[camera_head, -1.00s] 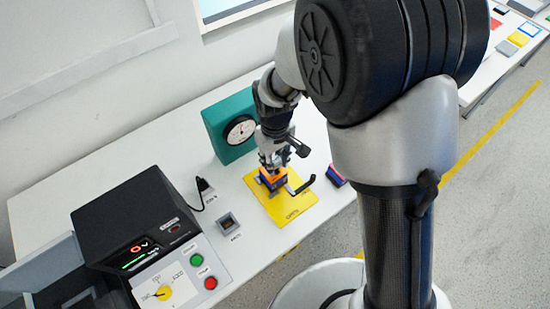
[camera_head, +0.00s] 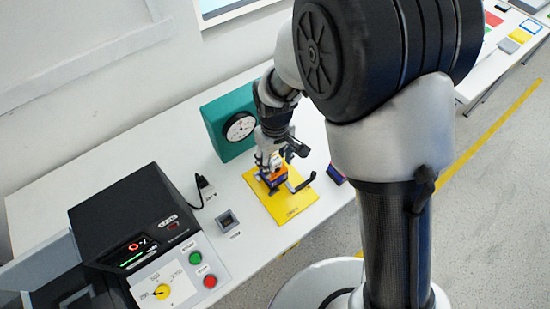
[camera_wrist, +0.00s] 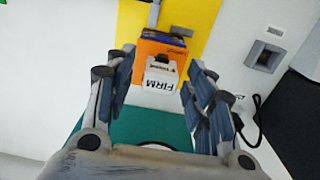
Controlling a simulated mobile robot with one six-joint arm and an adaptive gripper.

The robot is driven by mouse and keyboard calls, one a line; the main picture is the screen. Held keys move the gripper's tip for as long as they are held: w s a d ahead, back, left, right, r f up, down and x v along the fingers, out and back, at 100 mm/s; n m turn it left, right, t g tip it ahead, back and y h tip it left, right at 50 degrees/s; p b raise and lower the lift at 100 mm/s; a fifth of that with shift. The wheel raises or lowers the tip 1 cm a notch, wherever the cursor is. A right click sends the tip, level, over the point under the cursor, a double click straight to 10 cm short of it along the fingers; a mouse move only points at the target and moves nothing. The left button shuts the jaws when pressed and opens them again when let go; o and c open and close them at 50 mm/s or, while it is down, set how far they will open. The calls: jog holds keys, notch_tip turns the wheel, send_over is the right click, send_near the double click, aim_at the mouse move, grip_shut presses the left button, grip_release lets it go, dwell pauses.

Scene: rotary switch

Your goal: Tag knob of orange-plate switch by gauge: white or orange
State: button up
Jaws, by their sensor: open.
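My gripper (camera_head: 270,168) is open and points down over a yellow plate (camera_head: 291,209). The wrist view shows its fingers (camera_wrist: 160,72) spread on either side of a white block (camera_wrist: 159,86) marked "FIRM". The white block adjoins an orange block (camera_wrist: 150,50) with a dark blue part; whether they are joined I cannot tell. In the head view the orange block (camera_head: 275,179) is partly hidden by the gripper. The gauge (camera_head: 240,127) is a white dial on a teal housing (camera_head: 217,120), just behind the gripper. Its reading is too small to make out.
A grey square socket (camera_head: 228,221) sits left of the plate. A black control box (camera_head: 130,215) with a yellow knob (camera_head: 162,292) stands front left.

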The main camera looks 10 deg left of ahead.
notch_tip(320, 180, up, 12)
dwell(0.7)
notch_tip(320, 180, up, 9)
jog(key=p, duration=0.8)
send_over(275, 160)
